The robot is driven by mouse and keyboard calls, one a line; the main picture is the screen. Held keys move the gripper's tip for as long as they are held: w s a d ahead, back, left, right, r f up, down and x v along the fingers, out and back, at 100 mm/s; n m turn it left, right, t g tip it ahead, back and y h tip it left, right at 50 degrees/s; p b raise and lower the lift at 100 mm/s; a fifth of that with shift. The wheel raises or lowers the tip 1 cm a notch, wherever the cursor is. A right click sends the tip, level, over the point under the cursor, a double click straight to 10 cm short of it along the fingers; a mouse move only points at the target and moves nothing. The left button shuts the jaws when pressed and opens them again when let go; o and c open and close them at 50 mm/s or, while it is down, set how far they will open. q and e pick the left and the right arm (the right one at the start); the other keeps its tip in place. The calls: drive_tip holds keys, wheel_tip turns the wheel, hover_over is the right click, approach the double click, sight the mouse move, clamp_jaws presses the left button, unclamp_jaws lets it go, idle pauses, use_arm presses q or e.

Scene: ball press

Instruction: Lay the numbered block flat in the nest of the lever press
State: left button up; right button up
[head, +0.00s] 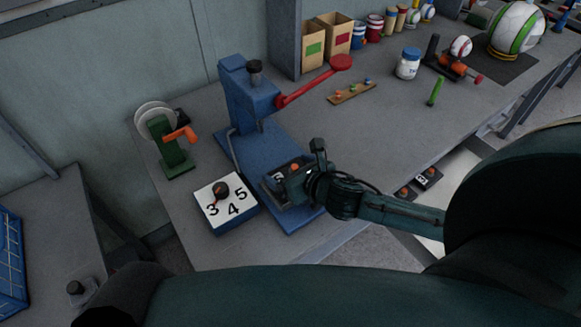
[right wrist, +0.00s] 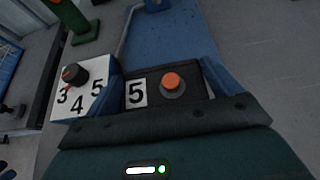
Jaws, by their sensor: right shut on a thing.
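The numbered block (head: 279,177) is dark, with a white label and an orange knob. In the right wrist view the block (right wrist: 150,93) shows a 5 on its label. My right gripper (head: 290,182) is shut on it, over the near end of the blue base of the lever press (head: 250,97). I cannot tell whether the block touches the base. The press has a red lever raised to the right. Its base (right wrist: 165,45) runs away beyond the block in the wrist view. The nest cannot be made out clearly. My left gripper is not in view.
A dial box (head: 225,202) marked 3, 4, 5 stands close left of the block. A green stand with a grey wheel (head: 168,145) is behind it. Another dark block (head: 428,177) lies at lower right. A peg strip (head: 352,92) and white jar (head: 408,64) are further back.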

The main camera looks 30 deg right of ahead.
drive_tip(key=shift+r, duration=0.1)
idle(0.6)
drive_tip(key=shift+p, duration=0.35)
drive_tip(key=shift+f+b, duration=0.45)
drive_tip(key=shift+f, duration=0.45)
drive_tip(key=o, duration=0.8)
drive_tip(key=shift+c, duration=0.2)
